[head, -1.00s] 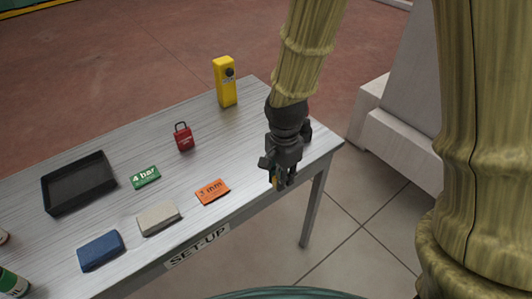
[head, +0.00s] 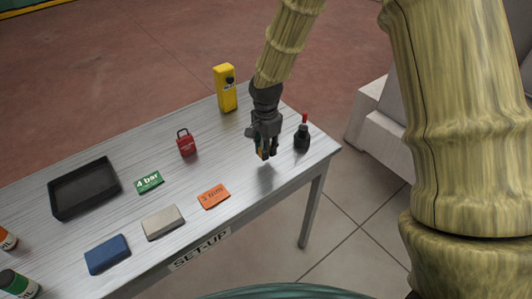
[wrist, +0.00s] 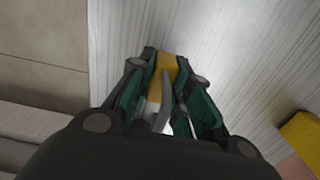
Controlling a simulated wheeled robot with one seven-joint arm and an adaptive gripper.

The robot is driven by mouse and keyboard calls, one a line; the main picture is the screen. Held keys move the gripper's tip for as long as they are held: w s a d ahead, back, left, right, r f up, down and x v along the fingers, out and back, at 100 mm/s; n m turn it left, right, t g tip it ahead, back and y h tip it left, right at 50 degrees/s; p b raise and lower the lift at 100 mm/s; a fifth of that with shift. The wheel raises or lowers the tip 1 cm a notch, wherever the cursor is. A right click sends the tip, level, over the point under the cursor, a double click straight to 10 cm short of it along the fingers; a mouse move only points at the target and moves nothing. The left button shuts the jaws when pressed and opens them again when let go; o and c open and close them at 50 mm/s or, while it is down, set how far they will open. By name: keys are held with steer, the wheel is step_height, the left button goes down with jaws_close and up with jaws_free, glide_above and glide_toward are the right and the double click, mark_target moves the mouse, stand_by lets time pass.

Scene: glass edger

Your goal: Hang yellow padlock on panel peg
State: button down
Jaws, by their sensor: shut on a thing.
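My gripper (head: 265,154) is shut on the yellow padlock (wrist: 166,68) and holds it over the right end of the set-up table. In the wrist view the padlock's yellow body shows between the fingertips, with its grey shackle nearer the palm. In the head view only a small yellow patch of the padlock (head: 262,153) shows between the fingers. I cannot tell for sure whether it touches the table top. I see no panel peg in these views.
The table (head: 230,160) bears a red padlock (head: 186,143), a yellow device (head: 225,88), a dark bottle with a red tip (head: 302,138), a black tray (head: 84,187), green and orange tags and two blocks. A pale machine base (head: 375,120) stands to the right.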

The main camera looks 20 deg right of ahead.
steer(key=shift+w+f+p, duration=0.1)
steer(key=shift+f+p, duration=0.75)
steer(key=shift+f, duration=0.7)
steer(key=shift+f, duration=0.3)
steer(key=c, duration=1.3)
jaws_free()
steer(key=shift+b, duration=0.3)
steer(key=shift+w+r+b, duration=0.15)
steer(key=shift+r+b, duration=1.4)
steer(key=shift+r, duration=3.95)
